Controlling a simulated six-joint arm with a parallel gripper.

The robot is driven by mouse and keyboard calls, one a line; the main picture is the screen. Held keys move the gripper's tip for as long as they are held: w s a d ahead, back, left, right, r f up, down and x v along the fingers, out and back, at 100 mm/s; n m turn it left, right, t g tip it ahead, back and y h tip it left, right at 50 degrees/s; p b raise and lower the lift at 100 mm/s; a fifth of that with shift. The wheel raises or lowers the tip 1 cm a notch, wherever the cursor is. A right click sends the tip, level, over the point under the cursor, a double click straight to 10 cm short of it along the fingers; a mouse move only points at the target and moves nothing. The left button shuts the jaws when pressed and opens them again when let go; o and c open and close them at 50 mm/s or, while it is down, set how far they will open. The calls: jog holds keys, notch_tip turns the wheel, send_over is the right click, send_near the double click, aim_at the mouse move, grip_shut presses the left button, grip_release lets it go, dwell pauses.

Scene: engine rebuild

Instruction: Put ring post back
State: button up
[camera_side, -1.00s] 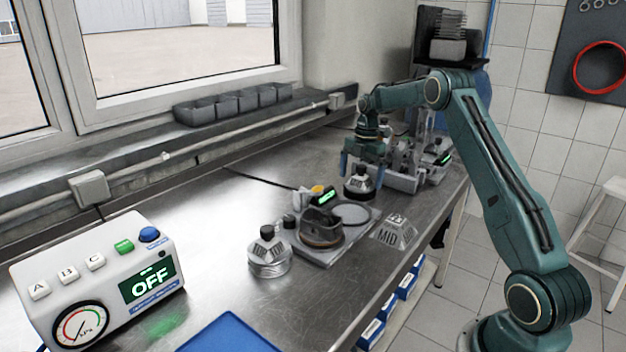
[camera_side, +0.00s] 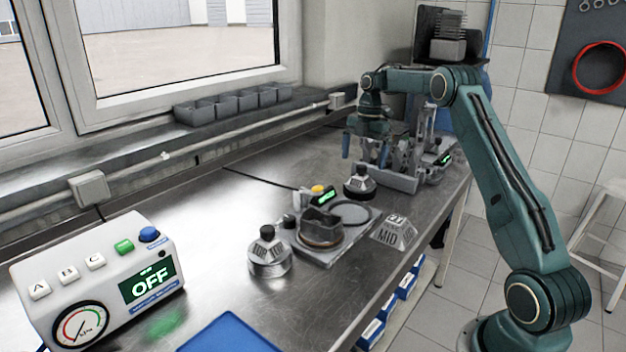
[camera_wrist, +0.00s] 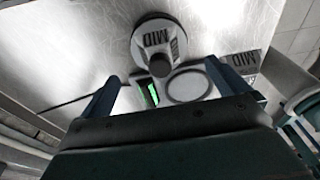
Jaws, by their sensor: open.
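A similar post marked TOP (camera_side: 268,255) stands nearer the side camera.
A scale-like device (camera_side: 330,232) with a green display and a round plate stands mid-bench. Metal fixtures (camera_side: 405,165) stand behind the post. A control box reading OFF (camera_side: 100,280) and a blue tray (camera_side: 228,335) are in front. The left middle bench is clear.

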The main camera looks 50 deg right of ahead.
jog(key=s+a+r+m+t, duration=0.1)
jog(key=s+a+r+m, duration=0.2)
jog(key=a+r, duration=0.3)
jog(key=s+a+r+m+t+h, duration=0.1)
jog(key=s+a+r+m, duration=0.25)
jog(key=a, duration=0.45)
jog(key=s+a+r+m+t, duration=0.1)
jog(key=s+a+r+m, duration=0.15)
jog(key=a+r, duration=0.45)
jog(key=s+a+f+m+t, duration=0.1)
jog(key=s+a+f+m, duration=0.1)
jog(key=s, duration=0.5)
jog(key=s+a+f+m, duration=0.1)
jog(key=s+a+m, duration=0.3)
jog(key=s, duration=0.3)
jog(key=s+a+f+m+t, duration=0.1)
jog(key=s+a+f+m, duration=0.1)
jog(key=s+a, duration=0.3)
jog(key=shift+s+f+m+t, duration=0.3)
jog(key=shift+s+m, duration=0.2)
jog(key=shift+s, duration=0.85)
jog(key=shift+a, duration=0.1)
